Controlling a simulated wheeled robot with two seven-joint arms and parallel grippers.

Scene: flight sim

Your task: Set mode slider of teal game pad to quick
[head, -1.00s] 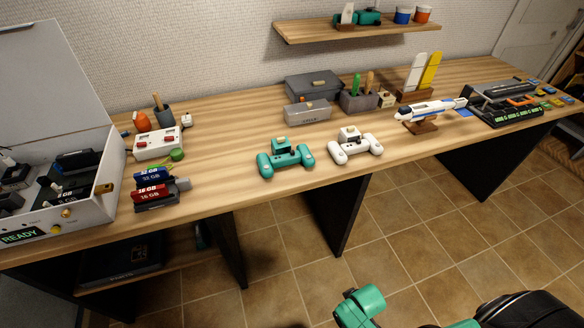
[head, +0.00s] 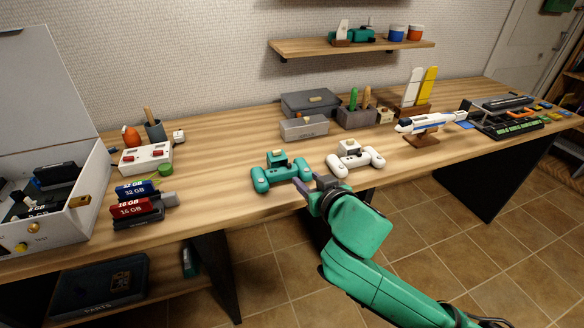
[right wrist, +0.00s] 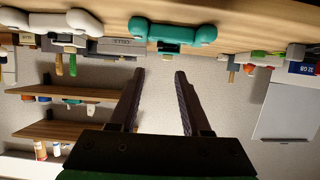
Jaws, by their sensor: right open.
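The teal game pad (head: 281,175) lies on the wooden desk near its front edge, with a small yellowish block on its raised back part. It also shows at the top of the right wrist view (right wrist: 163,32), where the picture is upside down. The mode slider is too small to make out. My right gripper (head: 308,190) is at the desk's front edge, just in front and to the right of the teal pad, apart from it. In the right wrist view the right gripper (right wrist: 158,75) is open, with nothing between its fingers. My left gripper is not in view.
A white game pad (head: 356,160) sits close to the right. Grey boxes (head: 304,127) stand behind. Memory cartridges (head: 135,205) and a white device (head: 146,159) are to the left. Clear desk lies left of the teal pad.

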